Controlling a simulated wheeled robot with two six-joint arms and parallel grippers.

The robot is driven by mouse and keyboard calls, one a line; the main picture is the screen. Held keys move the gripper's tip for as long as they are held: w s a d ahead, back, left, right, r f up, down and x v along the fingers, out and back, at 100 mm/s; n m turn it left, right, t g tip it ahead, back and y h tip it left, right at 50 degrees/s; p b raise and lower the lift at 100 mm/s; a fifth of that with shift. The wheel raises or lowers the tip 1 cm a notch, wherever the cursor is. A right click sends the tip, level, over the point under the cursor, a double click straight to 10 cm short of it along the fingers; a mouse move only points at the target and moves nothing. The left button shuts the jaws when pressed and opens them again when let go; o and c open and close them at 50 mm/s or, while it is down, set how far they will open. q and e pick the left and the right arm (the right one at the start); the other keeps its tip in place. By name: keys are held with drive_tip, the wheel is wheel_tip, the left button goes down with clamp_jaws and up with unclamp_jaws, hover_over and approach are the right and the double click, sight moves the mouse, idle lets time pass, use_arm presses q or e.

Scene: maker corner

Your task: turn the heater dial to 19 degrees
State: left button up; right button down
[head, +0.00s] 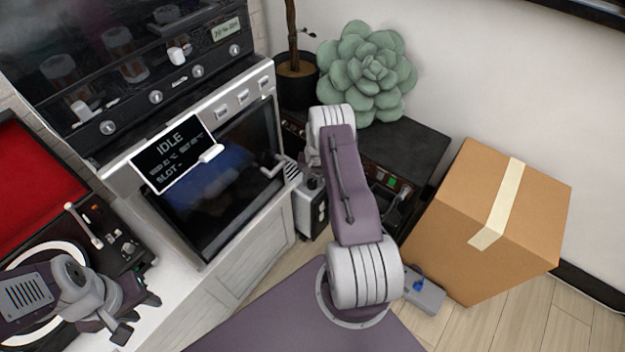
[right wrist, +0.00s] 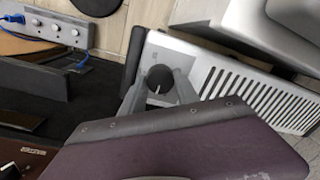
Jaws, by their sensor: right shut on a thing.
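The heater (head: 311,218) is a small pale box with a slatted grille, standing on the floor between the white cabinet and the black unit. In the right wrist view the heater (right wrist: 237,88) shows its grille and a round black dial (right wrist: 158,77) with a white pointer mark. My right gripper (right wrist: 159,94) is shut on the dial, with a grey finger on each side of it. The scale numbers are too small to read. In the head view my right arm hides most of this gripper. My left gripper (head: 138,318) is open and empty beside the turntable.
A large cardboard box (head: 500,215) stands on the right. A black unit (head: 415,145) with a succulent (head: 367,70) is behind my right arm. A grey box with a blue plug (head: 425,293) lies near the cardboard box. A machine with an IDLE screen (head: 172,153) stands left.

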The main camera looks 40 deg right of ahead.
sight(314, 183)
drive_tip(key=m, duration=0.5)
drive_tip(key=shift+p, duration=0.3)
idle(0.4)
drive_tip(key=c, duration=0.9)
unclamp_jaws()
wheel_tip(314, 183, up, 9)
drive_tip(key=p, duration=0.3)
drive_tip(key=shift+s, duration=0.3)
